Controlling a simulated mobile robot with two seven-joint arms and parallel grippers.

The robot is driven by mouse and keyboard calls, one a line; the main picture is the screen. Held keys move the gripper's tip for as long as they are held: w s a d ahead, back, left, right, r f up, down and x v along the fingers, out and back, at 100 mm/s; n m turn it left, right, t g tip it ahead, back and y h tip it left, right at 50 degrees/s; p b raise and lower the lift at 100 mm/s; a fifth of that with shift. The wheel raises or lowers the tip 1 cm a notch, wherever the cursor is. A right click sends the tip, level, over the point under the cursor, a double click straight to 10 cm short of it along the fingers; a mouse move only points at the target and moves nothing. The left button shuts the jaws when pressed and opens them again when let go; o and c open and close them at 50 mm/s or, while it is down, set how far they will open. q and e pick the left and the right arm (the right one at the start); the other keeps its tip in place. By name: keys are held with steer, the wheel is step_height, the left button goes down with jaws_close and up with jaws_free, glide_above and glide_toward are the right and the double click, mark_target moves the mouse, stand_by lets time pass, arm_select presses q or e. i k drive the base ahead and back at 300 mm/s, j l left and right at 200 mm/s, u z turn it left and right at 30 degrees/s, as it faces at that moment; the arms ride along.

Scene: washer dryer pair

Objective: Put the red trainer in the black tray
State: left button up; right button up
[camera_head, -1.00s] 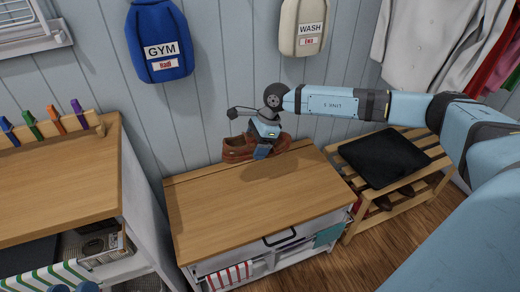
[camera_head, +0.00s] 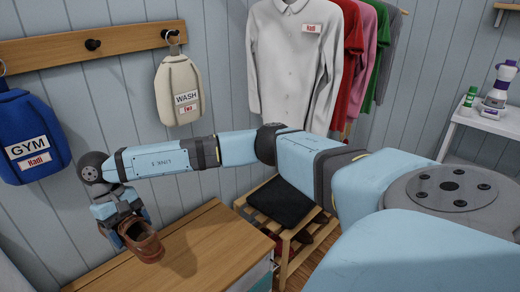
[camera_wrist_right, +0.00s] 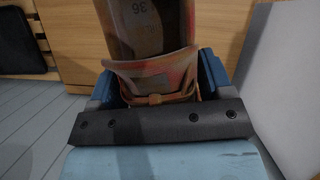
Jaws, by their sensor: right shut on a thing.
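The red-brown trainer (camera_head: 146,248) is held at the end of my right arm, over the left part of the wooden cabinet top in the head view. My right gripper (camera_head: 128,222) is shut on it. The right wrist view shows the trainer (camera_wrist_right: 150,75) between the blue fingers, with its opening and a "36" on the insole visible. The gap between trainer and cabinet top is hard to judge. The black tray (camera_head: 281,202) lies flat on a slatted wooden rack right of the cabinet and looks empty. My left gripper is not in view.
The cabinet top (camera_head: 215,250) is otherwise clear. The slatted rack (camera_head: 247,212) stands beside it, with clothes (camera_head: 300,70) hanging above. A blue GYM bag (camera_head: 30,140) and a cream WASH bag (camera_head: 178,90) hang on the wall behind my arm.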

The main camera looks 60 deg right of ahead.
mark_target(290, 196)
steer(key=k+l+z, duration=0.1)
steer(key=z, duration=0.25)
steer(key=k+l+z, duration=0.1)
steer(key=z, duration=0.3)
steer(key=k+l+z, duration=0.1)
steer(key=z, duration=0.25)
steer(key=l+z, duration=0.2)
steer(key=z, duration=0.25)
steer(key=l+z, duration=0.15)
steer(key=z, duration=0.25)
steer(key=l+z, duration=0.2)
steer(key=z, duration=0.25)
steer(key=i+l, duration=0.15)
steer(key=l, duration=0.15)
steer(key=i+l, duration=0.15)
steer(key=l, duration=0.15)
steer(key=i+l+u, duration=0.1)
steer(key=u, duration=0.3)
steer(key=i+l+u, duration=0.1)
steer(key=u, duration=0.3)
steer(key=l+u, duration=0.4)
steer(key=i+j, duration=0.05)
steer(key=j, duration=0.05)
